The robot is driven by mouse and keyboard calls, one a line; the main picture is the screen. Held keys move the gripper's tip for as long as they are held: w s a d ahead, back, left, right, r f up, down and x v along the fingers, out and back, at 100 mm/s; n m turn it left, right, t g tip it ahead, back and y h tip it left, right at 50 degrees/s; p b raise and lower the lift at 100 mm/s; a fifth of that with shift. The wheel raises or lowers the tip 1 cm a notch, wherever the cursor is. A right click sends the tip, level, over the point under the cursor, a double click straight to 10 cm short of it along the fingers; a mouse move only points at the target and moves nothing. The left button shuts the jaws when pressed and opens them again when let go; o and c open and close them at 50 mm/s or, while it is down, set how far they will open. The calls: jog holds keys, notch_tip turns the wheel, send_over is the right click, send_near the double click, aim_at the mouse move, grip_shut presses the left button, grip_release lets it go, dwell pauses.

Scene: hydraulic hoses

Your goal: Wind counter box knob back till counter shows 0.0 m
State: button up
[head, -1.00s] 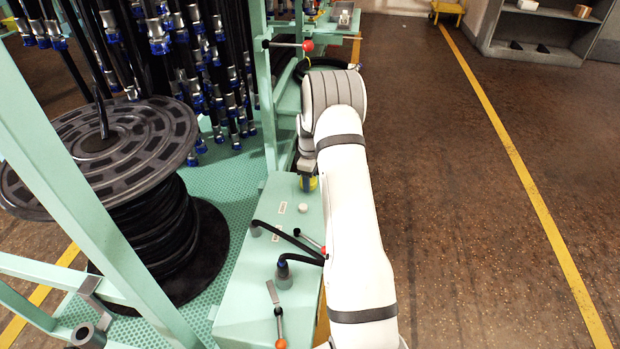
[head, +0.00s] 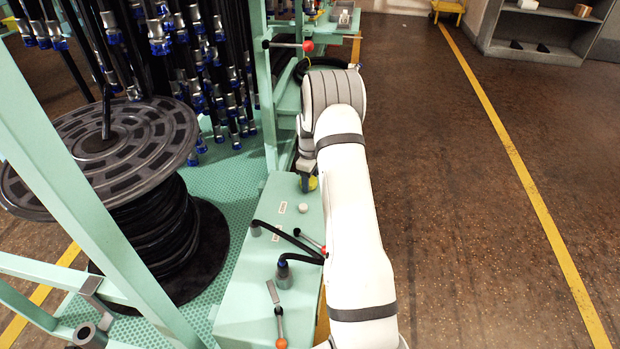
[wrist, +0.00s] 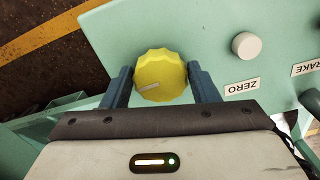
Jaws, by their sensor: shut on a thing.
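The yellow knob (wrist: 160,72) with a scalloped rim and a pale pointer mark sits on the green counter box (wrist: 205,25). In the wrist view my gripper (wrist: 162,82) has one blue-grey finger on each side of it and is shut on it. In the head view my gripper (head: 307,182) is at the far end of the counter box (head: 250,300), and the knob (head: 313,183) is mostly hidden behind it. No counter reading is visible in either view.
A white round button (wrist: 246,45) sits beside the "ZERO" label (wrist: 242,88). Black hoses (head: 290,240) and an orange-tipped lever (head: 280,325) stand on the box. A hose reel (head: 160,130) is at left. The floor (head: 450,200) at right is clear.

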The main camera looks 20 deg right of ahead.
jog(key=shift+w+a+r+m+p, duration=0.1)
jog(key=shift+m+p, duration=0.5)
jog(key=shift+m, duration=0.95)
jog(key=shift+r+m+p, duration=0.1)
jog(key=shift+m+p, duration=0.45)
jog(key=shift+m, duration=1)
dwell(1.1)
jog(key=shift+a+f+m+p, duration=0.1)
jog(key=shift+m+p, duration=0.65)
jog(key=shift+m, duration=2.35)
dwell(0.6)
